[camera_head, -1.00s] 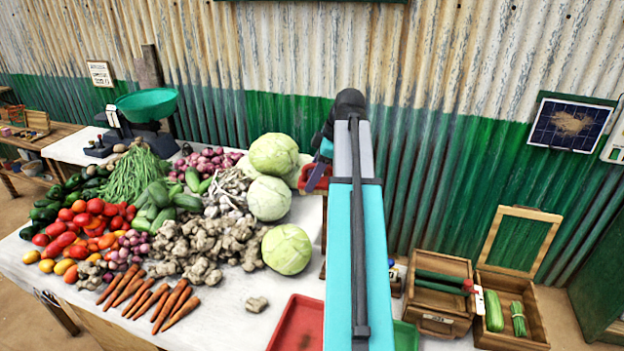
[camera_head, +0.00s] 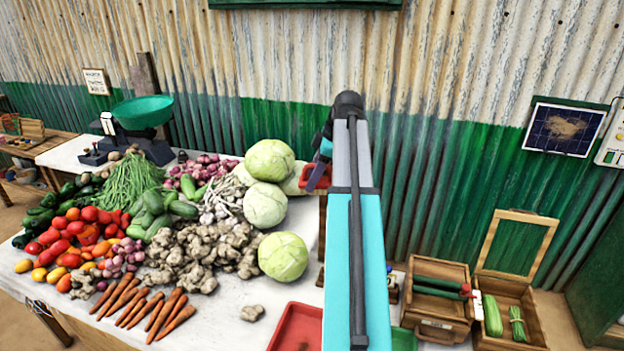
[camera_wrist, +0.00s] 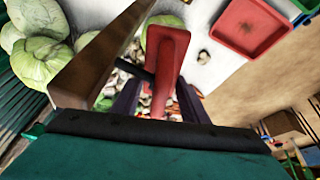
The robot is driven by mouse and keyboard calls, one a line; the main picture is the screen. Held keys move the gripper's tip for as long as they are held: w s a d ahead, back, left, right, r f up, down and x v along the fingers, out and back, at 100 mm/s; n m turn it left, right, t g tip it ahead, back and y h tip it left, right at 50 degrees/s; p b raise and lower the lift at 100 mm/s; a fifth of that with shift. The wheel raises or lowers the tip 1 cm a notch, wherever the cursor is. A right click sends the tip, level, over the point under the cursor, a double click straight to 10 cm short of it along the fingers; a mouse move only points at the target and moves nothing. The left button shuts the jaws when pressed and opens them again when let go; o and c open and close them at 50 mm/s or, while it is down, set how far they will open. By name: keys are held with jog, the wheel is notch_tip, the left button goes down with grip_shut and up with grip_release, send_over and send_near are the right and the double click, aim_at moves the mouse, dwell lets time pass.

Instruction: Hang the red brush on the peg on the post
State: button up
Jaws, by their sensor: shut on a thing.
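The red brush (camera_wrist: 168,52) is between the two dark purple fingers of my gripper (camera_wrist: 158,88) in the wrist view. The gripper is shut on it. A brown wooden post (camera_wrist: 103,52) stands close on the left of the brush. A dark rod, likely the peg (camera_wrist: 134,70), runs from the post toward the brush. The brush hides the rod's end, so I cannot tell whether they touch. In the head view my gripper (camera_head: 319,172) is beside the cabbages, and my arm covers most of the post.
Cabbages (camera_head: 265,203) and other vegetables cover the white table (camera_head: 225,325) left of my arm. A red tray (camera_head: 298,328) lies at its front edge. Wooden crates (camera_head: 440,305) stand at the right. A corrugated wall (camera_head: 440,150) stands behind.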

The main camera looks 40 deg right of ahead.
jog(key=shift+w+d, duration=0.45)
jog(key=shift+d, duration=0.35)
jog(key=shift+d+f+b, duration=0.2)
jog(key=shift+b, duration=0.1)
jog(key=shift+w+d, duration=0.1)
